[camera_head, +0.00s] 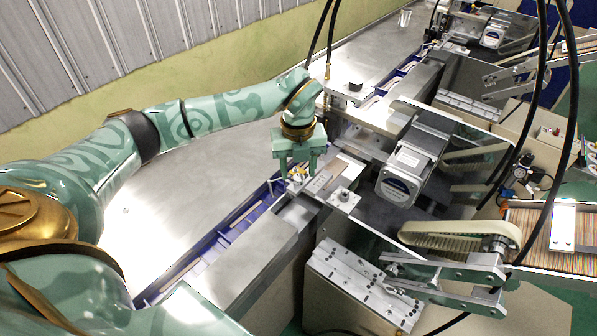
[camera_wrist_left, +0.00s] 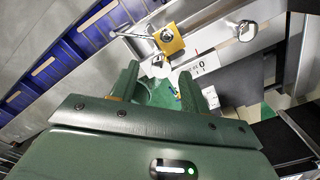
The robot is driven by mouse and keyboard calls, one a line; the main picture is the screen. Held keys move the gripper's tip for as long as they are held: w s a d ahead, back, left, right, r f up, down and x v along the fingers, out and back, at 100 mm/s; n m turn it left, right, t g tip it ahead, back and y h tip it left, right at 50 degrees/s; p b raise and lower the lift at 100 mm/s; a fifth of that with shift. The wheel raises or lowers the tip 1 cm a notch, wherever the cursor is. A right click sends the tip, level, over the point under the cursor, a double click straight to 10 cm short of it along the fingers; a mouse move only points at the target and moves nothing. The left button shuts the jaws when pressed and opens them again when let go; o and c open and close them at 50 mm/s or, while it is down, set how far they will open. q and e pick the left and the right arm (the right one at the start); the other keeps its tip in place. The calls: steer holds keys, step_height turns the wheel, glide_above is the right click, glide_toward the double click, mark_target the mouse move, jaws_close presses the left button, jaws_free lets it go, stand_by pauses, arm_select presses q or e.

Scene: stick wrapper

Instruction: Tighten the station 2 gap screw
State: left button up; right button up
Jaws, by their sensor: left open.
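My left gripper (camera_head: 298,172) points down over the front station's metal rail, with its fingers apart and nothing seen between them. In the left wrist view the gripper (camera_wrist_left: 160,82) shows two green fingers, and a small yellow block (camera_wrist_left: 170,40) lies just beyond them. A metal screw with a thin rod handle (camera_wrist_left: 130,35) sits at this block; I take it to be the gap screw. A round silver knob (camera_wrist_left: 246,30) stands to the right; it also shows in the head view (camera_head: 344,195). Whether the fingers touch the screw cannot be told. My right gripper is not in view.
A white scale plate (camera_wrist_left: 205,65) lies close to the fingers. A blue slotted channel (camera_head: 225,238) runs along the rail. A motor box (camera_head: 405,172) and a belt arm (camera_head: 460,235) stand to the right. Black hoses hang across the right side. The metal table (camera_head: 165,200) is bare.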

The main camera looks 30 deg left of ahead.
arm_select(q)
steer(key=shift+d+f, duration=0.15)
steer(key=shift+f, duration=0.6)
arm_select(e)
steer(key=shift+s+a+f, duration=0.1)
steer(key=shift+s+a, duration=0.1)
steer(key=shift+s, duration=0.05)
arm_select(q)
steer(key=c, duration=0.9)
steer(key=shift+c, duration=0.4)
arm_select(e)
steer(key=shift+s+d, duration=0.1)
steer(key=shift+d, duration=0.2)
arm_select(q)
steer(key=shift+r, duration=0.1)
